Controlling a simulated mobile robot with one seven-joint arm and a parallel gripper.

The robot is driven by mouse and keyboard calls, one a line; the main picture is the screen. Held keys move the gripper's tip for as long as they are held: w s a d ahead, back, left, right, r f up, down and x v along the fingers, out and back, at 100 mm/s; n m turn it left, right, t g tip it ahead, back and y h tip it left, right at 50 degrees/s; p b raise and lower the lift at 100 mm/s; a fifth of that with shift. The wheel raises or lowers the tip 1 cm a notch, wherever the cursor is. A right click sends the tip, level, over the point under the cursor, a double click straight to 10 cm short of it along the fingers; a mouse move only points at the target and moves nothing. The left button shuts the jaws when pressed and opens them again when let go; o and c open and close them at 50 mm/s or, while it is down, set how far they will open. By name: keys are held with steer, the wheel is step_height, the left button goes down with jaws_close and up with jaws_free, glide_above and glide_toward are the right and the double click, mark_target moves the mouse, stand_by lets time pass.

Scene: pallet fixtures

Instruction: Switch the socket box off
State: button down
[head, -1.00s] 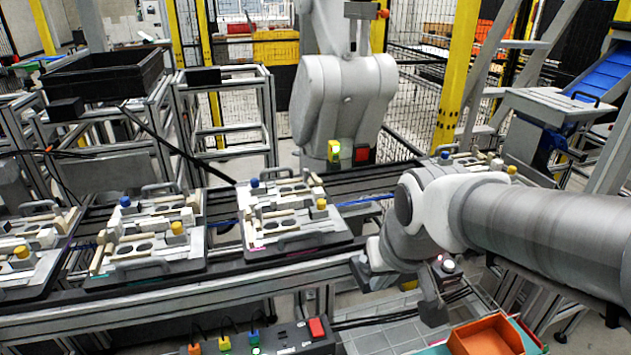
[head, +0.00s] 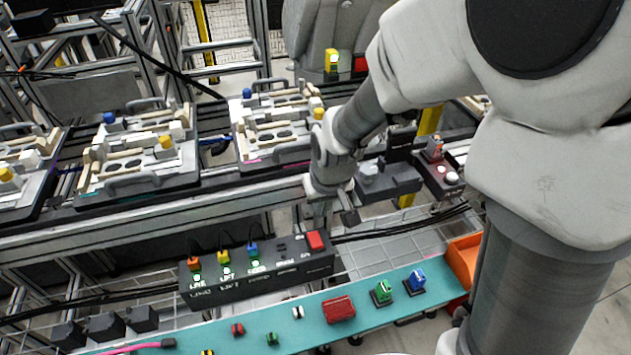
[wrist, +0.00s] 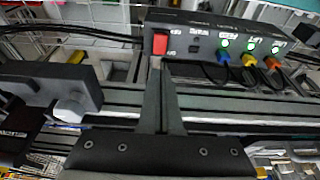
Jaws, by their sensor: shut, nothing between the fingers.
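The socket box (head: 290,272) is a long black box below the conveyor in the head view. Its red switch (head: 315,240) is at the right end. Orange (head: 194,263), yellow (head: 223,257) and blue (head: 253,249) plugs sit in its sockets, each with a lit green lamp. My gripper (head: 336,218) is shut and empty, just behind the switch end. The wrist view shows the box (wrist: 205,68) upside down, with its red switch (wrist: 160,42) just beyond my shut fingertips (wrist: 158,70). I cannot tell whether they touch it.
Several pallet fixtures (head: 140,160) stand on the conveyor behind the box. A teal shelf (head: 262,325) with small coloured parts lies in front. An orange bin (head: 462,262) stands at the shelf's right end.

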steer(key=b, duration=0.3)
glide_toward(316, 243)
steer(key=x, duration=0.5)
steer(key=shift+w, duration=0.3)
steer(key=shift+f, duration=0.75)
steer(key=shift+s+f+b, duration=0.1)
steer(key=shift+f+b, duration=0.4)
steer(key=shift+b, duration=0.1)
steer(key=shift+r, duration=0.25)
